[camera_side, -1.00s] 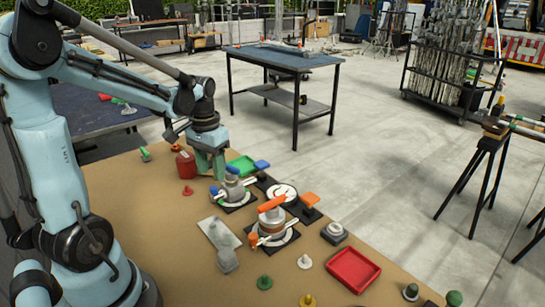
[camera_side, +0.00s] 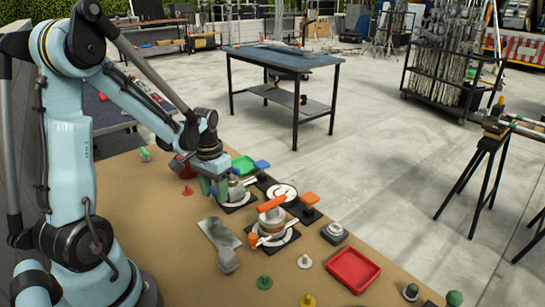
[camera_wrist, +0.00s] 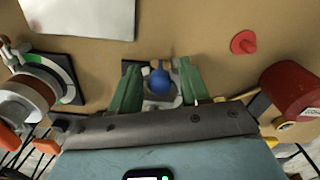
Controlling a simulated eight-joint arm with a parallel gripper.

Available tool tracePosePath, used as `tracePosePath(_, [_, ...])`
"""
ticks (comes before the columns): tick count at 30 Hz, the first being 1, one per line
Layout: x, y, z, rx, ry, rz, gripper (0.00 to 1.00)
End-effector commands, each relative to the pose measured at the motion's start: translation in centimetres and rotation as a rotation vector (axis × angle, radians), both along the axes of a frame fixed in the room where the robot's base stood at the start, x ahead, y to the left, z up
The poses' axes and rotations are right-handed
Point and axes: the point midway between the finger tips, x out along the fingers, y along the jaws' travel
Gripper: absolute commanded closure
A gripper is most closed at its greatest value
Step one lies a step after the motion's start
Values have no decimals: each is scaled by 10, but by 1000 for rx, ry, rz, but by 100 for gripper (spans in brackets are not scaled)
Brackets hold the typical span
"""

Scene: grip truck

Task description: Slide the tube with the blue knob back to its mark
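The blue knob (camera_wrist: 160,82) shows in the wrist view, centred between my green fingers, with a grey and white body partly visible beneath it. My gripper (camera_wrist: 159,72) is open, with a finger on either side of the knob and visible gaps. In the side view my gripper (camera_side: 214,194) is low at the left of the grey fixture (camera_side: 238,190), which stands on a white disc and black plate. My fingers hide the blue knob and part of the fixture there. I cannot make out the tube's mark.
A similar fixture with an orange handle (camera_side: 271,204) stands close in front. A red canister (camera_wrist: 292,90) and a red peg (camera_wrist: 243,42) are nearby. A grey metal plate (camera_side: 219,234) lies left of the fixtures. A red tray (camera_side: 353,270) is at the right. Bare tabletop lies at the left.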

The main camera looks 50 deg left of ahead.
Motion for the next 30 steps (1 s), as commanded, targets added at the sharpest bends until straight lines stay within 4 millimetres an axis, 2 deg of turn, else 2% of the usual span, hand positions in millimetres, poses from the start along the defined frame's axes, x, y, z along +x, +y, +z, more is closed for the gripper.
tracePosePath(1, [0, 0, 0, 0, 0, 0, 63])
tracePosePath(6, [0, 0, 0, 0, 0, 0, 89])
tracePosePath(9, [0, 0, 0, 0, 0, 0, 100])
tracePosePath(17, [-1, 0, 0, 0, 0, 0, 100])
tracePosePath(25, [-27, 0, 0, 0, 1, 3, 100])
tracePosePath(30, [-30, 0, 0, -1, 6, 2, 100])
